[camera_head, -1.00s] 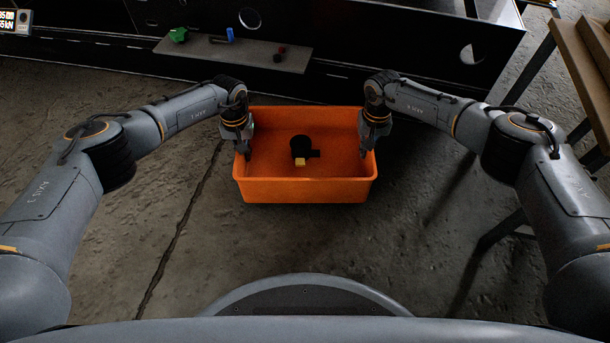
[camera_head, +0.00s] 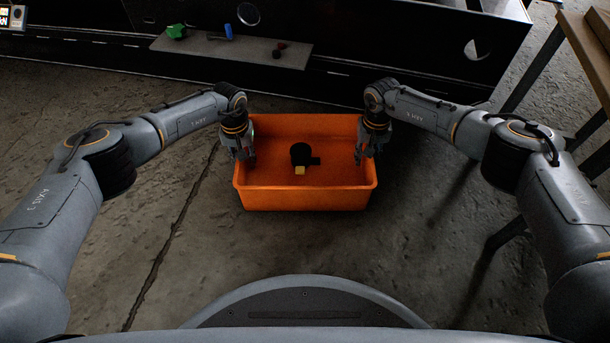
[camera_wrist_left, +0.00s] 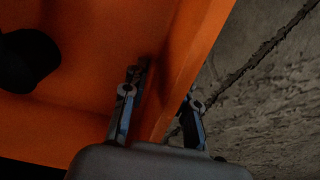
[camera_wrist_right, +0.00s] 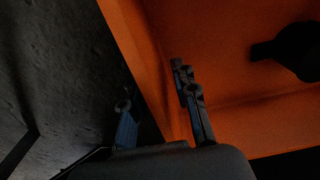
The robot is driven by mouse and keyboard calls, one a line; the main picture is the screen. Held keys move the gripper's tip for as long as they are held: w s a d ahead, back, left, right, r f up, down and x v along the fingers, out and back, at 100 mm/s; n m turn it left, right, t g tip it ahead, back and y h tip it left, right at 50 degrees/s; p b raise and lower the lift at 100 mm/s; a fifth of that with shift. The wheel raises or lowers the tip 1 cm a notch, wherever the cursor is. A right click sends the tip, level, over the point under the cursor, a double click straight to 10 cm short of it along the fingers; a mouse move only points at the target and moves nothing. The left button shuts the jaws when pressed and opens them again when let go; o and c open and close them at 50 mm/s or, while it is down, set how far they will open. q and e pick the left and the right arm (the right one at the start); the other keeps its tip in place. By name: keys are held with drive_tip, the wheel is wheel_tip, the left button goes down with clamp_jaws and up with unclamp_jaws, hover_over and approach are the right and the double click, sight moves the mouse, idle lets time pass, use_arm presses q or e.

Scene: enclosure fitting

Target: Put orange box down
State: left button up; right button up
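The orange box (camera_head: 306,199) is an open bin, upright and level in front of me; it appears to rest on the concrete floor. Inside it lies a dark cylindrical part (camera_head: 300,154) with a yellow block (camera_head: 299,170). My left gripper (camera_head: 243,156) is at the box's left wall; in the left wrist view its fingers (camera_wrist_left: 160,115) stand apart on both sides of the wall. My right gripper (camera_head: 366,154) is at the right wall; in the right wrist view its fingers (camera_wrist_right: 158,108) also straddle the wall, spread apart with gaps.
A grey shelf (camera_head: 240,50) with small green, blue and red items is behind the box, against a black structure (camera_head: 400,45). A wooden-topped table (camera_head: 588,50) stands at the right. The floor (camera_head: 170,240) around the box is clear.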

use_arm(q)
wheel_tip(320, 180, up, 12)
drive_tip(key=shift+f, duration=0.1)
use_arm(e)
wheel_tip(320, 180, up, 12)
drive_tip(key=shift+f, duration=0.1)
idle(0.7)
idle(0.5)
